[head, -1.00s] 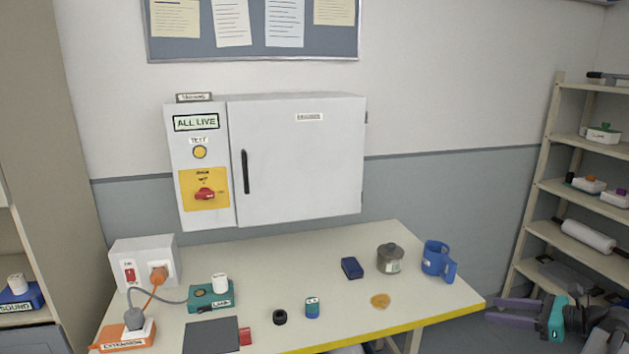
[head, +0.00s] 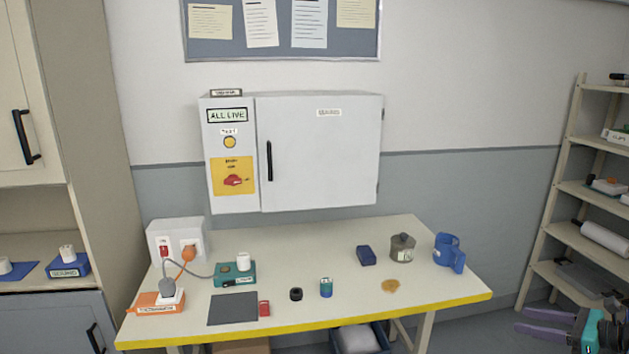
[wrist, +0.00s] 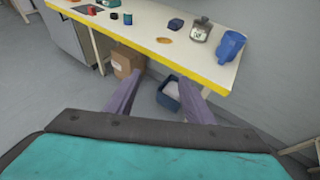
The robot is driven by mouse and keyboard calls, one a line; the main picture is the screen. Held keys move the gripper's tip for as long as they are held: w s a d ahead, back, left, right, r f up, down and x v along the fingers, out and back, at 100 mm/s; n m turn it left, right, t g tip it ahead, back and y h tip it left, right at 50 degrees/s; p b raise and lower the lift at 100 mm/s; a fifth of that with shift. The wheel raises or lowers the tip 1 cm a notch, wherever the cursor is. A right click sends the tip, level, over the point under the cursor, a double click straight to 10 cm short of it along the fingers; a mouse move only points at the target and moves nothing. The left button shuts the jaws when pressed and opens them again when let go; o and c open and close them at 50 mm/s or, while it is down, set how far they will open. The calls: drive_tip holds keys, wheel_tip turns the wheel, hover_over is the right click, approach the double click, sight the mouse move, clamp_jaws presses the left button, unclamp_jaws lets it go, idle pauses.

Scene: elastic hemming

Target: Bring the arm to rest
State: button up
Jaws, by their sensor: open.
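My gripper (wrist: 158,98) shows in the wrist view with its two purple-grey fingers spread apart and nothing between them. It points down past the front edge of the workbench (wrist: 205,72), over the floor area. In the head view part of my gripper (head: 548,322) shows at the lower right corner, right of the bench and in front of the shelf rack. It is clear of the bench and touches nothing that I can see. The rest of my arm is cut off by the frame.
The workbench holds a blue mug (head: 449,253), a grey jar (head: 402,247), a dark blue box (head: 366,256), a teal unit (head: 236,274) and an orange extension block (head: 158,303). A shelf rack (head: 546,230) stands right. A cardboard box (wrist: 127,62) and a blue bin (wrist: 168,97) sit under the bench.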

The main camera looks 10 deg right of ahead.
drive_tip(key=w+a+f+n+g+y, duration=0.2)
drive_tip(key=w+a+f, duration=0.45)
drive_tip(key=a, duration=0.45)
drive_tip(key=w+a+f+n+g+y, duration=0.1)
drive_tip(key=w+a+f+g+y, duration=0.15)
drive_tip(key=w+a+f, duration=0.5)
drive_tip(key=a+f+n+g, duration=0.15)
drive_tip(key=a+f, duration=0.25)
drive_tip(key=a, duration=0.5)
drive_tip(key=s+a+f+n+g+y, duration=0.15)
drive_tip(key=a+f, duration=0.25)
drive_tip(key=a, duration=0.4)
drive_tip(key=w+a+f+n+g, duration=0.1)
drive_tip(key=a+f+g, duration=0.3)
drive_tip(key=a, duration=0.5)
drive_tip(key=s+a+f+n+g+h, duration=0.55)
drive_tip(key=s+a+f+n, duration=0.25)
drive_tip(key=s+a+f, duration=0.9)
drive_tip(key=s+d+f+n+g+h, duration=0.25)
drive_tip(key=s+f+n, duration=0.4)
drive_tip(key=s, duration=0.45)
drive_tip(key=d+f+n+t+h, duration=0.1)
drive_tip(key=d+n+h, duration=0.3)
drive_tip(key=d+n, duration=0.3)
drive_tip(key=shift+f+n+b, duration=0.2)
drive_tip(key=shift+n+b, duration=0.25)
drive_tip(key=shift+n, duration=0.8)
